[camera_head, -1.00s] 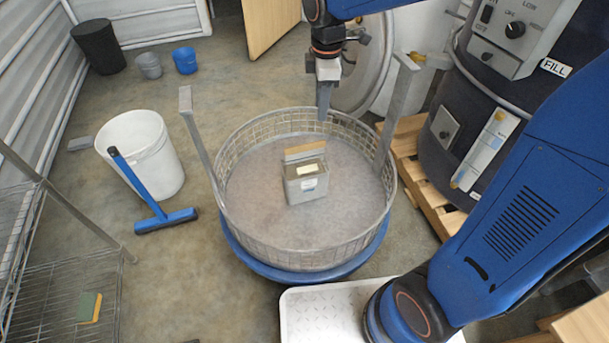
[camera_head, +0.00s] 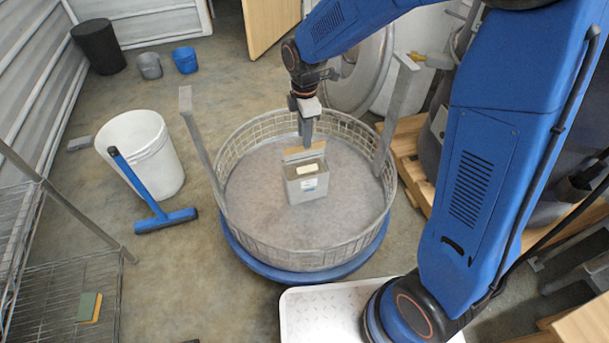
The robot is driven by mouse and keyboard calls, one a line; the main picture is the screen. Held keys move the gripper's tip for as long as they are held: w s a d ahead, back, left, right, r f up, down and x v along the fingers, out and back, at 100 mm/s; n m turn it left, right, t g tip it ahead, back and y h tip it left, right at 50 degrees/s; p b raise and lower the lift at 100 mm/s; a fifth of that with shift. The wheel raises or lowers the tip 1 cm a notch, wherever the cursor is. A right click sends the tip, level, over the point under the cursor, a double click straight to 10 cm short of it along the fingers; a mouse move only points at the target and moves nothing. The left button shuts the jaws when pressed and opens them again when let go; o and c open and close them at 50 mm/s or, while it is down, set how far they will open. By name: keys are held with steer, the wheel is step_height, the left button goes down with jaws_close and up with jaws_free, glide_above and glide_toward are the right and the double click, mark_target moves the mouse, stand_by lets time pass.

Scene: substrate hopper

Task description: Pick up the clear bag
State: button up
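I cannot make out a clearly see-through bag. A small grey box-like item (camera_head: 306,184) with a white label, a pale patch on top and a tan strip at its back stands in the round wire basket (camera_head: 312,252). Whether it is a bag or a box is unclear. My gripper (camera_head: 307,144) hangs pointing down above the basket, just behind and over the item, apart from it as far as I can see. Its fingers overlap from this angle, so their opening is hidden. I see nothing held in it.
The basket has a raised rim, two upright grey posts (camera_head: 196,140) and a blue base (camera_head: 305,276). A white bucket (camera_head: 150,155) and a blue squeegee (camera_head: 165,219) are at left. Wire shelving (camera_head: 70,285) stands at lower left. A white plate (camera_head: 320,315) lies in front.

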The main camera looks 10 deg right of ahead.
mark_target(305, 159)
steer(key=shift+f, duration=3.8)
